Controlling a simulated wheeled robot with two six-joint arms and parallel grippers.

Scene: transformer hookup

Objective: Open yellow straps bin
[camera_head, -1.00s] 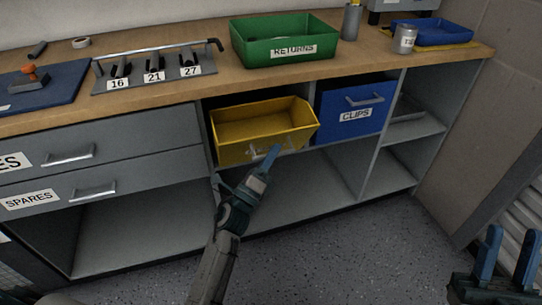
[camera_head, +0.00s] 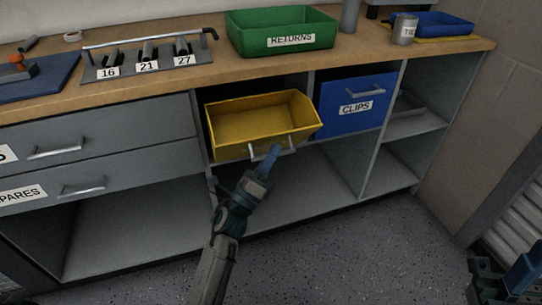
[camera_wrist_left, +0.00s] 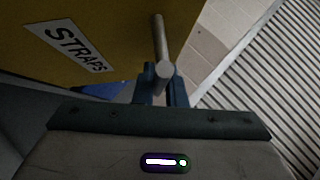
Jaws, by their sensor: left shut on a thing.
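The yellow straps bin (camera_head: 228,150) sits pulled out of its bay under the bench top, its open top showing an empty-looking inside. Its STRAPS label (camera_wrist_left: 72,47) shows in the left wrist view. My left gripper (camera_head: 272,156) is shut on the bin's bar handle (camera_wrist_left: 160,45) at the front face. In the left wrist view the fingers (camera_wrist_left: 160,85) sit on both sides of the bar. My right gripper (camera_head: 502,275) is at the lower right corner, partly cut off, with its fingers apart and nothing seen between them.
The blue CLIPS bin (camera_head: 340,90) sits shut just right of the yellow bin. Grey drawers (camera_head: 130,143) are shut on the left. A green RETURNS tray (camera_head: 240,40) stands on the bench top above. The floor (camera_head: 330,255) in front is clear.

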